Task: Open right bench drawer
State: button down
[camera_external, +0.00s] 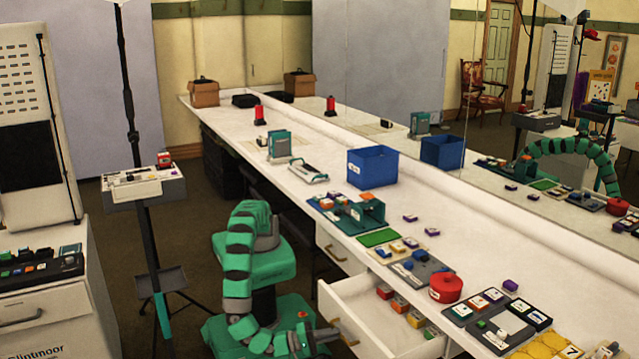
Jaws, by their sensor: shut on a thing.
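The bench drawer (362,323) near the front is pulled out from under the white bench top (476,225). Several coloured blocks (398,304), some orange and red, lie inside it. My gripper (332,333) is low at the drawer's front face, shut on the drawer handle (347,337). The fingers and handle are small and partly overlap, so the exact grip is hard to see. Another drawer (338,248) farther along the bench is closed.
A blue bin (372,167), a red pot (446,288) and trays of small blocks (487,318) stand on the bench. A mirror behind it repeats these things. A tripod stand (150,228) and a white cabinet (50,316) are to the left.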

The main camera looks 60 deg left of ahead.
jog(key=shift+w+a+f, duration=0.1)
jog(key=shift+f, duration=0.15)
jog(key=c, duration=1.5)
grip_release()
jog(key=shift+r, duration=0.1)
jog(key=p+v, duration=0.3)
jog(key=v, duration=1)
jog(key=shift+s, duration=0.4)
